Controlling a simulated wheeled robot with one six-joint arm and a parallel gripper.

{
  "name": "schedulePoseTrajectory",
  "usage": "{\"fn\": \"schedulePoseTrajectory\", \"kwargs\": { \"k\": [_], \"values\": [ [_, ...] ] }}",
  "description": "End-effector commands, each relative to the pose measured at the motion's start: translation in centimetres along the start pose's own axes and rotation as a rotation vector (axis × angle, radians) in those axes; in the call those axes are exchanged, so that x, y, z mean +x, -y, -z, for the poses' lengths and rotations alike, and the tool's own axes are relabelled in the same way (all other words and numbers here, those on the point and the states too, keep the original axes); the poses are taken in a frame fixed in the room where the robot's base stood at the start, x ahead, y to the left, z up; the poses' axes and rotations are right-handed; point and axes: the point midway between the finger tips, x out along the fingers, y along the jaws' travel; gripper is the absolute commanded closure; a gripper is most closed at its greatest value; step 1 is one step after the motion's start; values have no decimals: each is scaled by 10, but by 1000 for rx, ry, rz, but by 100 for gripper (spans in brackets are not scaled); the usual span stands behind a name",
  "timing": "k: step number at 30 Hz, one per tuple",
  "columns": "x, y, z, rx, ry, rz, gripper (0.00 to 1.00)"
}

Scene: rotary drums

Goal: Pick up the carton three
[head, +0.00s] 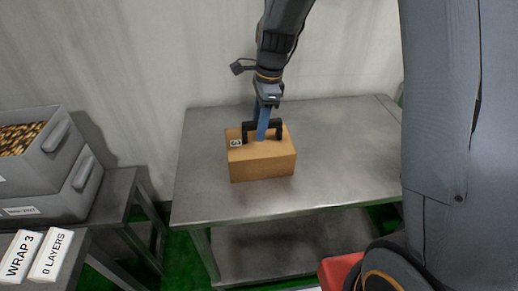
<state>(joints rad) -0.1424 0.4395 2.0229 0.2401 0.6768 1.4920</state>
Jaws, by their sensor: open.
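A brown carton (262,161) stands on a grey metal table (345,165). A small white label with a dark mark, apparently a 3, is on its top at the left. A black handle (279,131) rises from the carton's top. My gripper (263,134) points down from above, with a blue finger at the handle in the middle of the top. The gripper is open. Whether the fingers touch the handle or straddle it cannot be told, and the far finger is mostly hidden.
Stacked grey bins (48,188), the upper one full of small brown pieces, stand on a bench at the left. White signs read "WRAP 3" (20,256) and "0 LAYERS" (51,256). A red object (339,271) shows at the bottom. The table around the carton is bare.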

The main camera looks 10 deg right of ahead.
Motion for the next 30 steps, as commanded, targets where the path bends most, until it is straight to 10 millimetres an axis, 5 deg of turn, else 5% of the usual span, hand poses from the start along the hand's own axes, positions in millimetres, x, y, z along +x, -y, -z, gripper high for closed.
{"fn": "schedulePoseTrajectory", "kwargs": {
  "k": [10,18,30],
  "values": [
    [10,0,0,0,0,0,58],
    [10,0,0,0,0,0,100],
    [9,0,0,0,0,0,100]
  ]
}}
